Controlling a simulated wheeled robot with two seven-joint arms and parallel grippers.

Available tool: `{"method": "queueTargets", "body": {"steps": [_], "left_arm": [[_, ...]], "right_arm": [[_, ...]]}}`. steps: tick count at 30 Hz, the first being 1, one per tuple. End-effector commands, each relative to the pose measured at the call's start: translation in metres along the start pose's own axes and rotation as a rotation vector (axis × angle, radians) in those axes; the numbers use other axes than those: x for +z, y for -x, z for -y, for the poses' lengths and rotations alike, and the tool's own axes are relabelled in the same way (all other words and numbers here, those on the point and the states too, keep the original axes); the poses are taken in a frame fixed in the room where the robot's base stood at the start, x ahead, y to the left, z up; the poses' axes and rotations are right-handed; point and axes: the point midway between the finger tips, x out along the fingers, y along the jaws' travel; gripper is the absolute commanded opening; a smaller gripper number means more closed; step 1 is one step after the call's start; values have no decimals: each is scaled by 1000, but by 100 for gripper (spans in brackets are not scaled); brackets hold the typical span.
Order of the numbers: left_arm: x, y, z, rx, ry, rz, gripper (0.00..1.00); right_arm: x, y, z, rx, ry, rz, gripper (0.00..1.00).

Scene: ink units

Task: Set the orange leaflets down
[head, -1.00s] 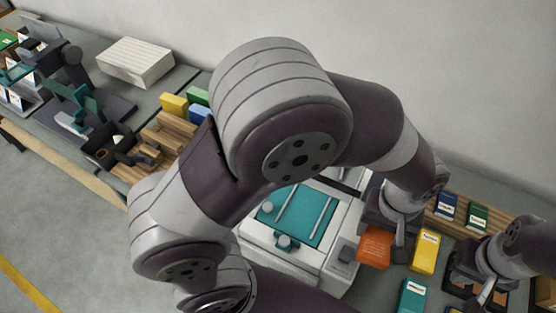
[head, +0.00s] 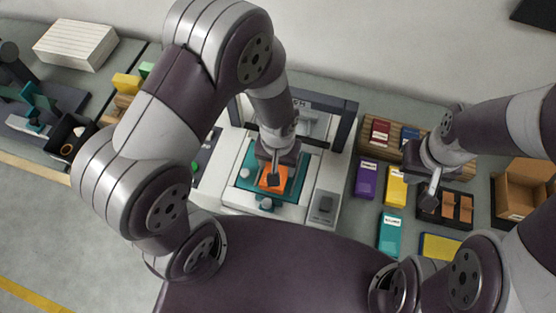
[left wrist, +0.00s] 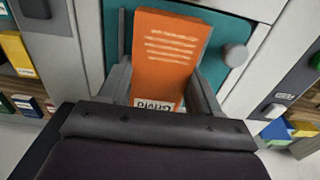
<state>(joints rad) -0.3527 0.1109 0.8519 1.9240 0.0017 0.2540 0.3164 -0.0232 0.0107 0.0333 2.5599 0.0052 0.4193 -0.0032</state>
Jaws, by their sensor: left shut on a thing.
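The orange leaflets (head: 269,187) are a flat stack with pale printed lines and a white label at one end. They show large in the left wrist view (left wrist: 168,52). My left gripper (head: 274,178) is shut on them, with one finger along each side. They are over the teal bed (head: 245,181) of the white machine; I cannot tell whether they touch it. My right gripper (head: 431,194) is on the right, over or near a dark tray (head: 457,205); its jaws are too small to read.
A round knob (left wrist: 236,55) stands on the teal bed beside the leaflets. A dark frame (head: 347,125) rises behind the bed. Purple (head: 366,178), yellow (head: 396,187) and teal (head: 389,234) packs lie to the right. An open cardboard box (head: 524,188) is at far right.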

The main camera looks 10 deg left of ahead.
Motion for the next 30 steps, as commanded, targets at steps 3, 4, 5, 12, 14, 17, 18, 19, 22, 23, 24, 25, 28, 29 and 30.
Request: {"method": "queueTargets", "body": {"steps": [3, 4, 5, 12, 14, 17, 18, 19, 22, 23, 24, 25, 28, 29, 30], "left_arm": [[0, -6, 0, 0, 0, -1, 29], [0, -6, 0, 1, 0, -2, 29], [0, -6, 0, 1, 1, -2, 29], [0, -8, 0, 1, 1, -2, 73], [0, -8, 0, 0, 1, -1, 89], [0, -8, 0, 0, 1, -1, 89], [0, -8, 0, 0, 1, -1, 89], [0, -8, 0, 0, 1, -1, 89], [0, -7, 0, 1, 1, -2, 89], [0, -5, 0, 1, 1, -2, 89], [-1, -3, -1, 1, 1, -3, 89], [-1, -2, -1, 2, 1, -5, 89], [-2, 13, -1, 3, 1, -8, 89], [-2, 20, -1, 3, 1, -8, 89], [-2, 30, -1, 3, 1, -9, 89]], "right_arm": [[0, 2, 0, 0, 0, 0, 0], [0, 2, 0, 0, 0, 0, 0], [0, 1, 0, 0, 0, 0, 0], [0, 0, 0, 0, 0, 0, 0], [0, 0, 0, 0, 0, 0, 0], [0, 0, 0, 0, 0, 0, 0], [0, 0, 0, 0, 0, 0, 0], [0, 0, 0, 0, 0, 0, 0], [0, 0, 0, 0, 0, 0, 0], [0, 2, 0, 0, 0, 0, 0], [0, 2, 0, 0, 0, 0, 0], [0, 0, 0, 0, 0, 0, 0], [0, -4, 0, 0, 0, 0, 0], [1, -5, 0, 0, 0, 0, 0], [1, -7, 0, 0, 0, 0, 0]]}}
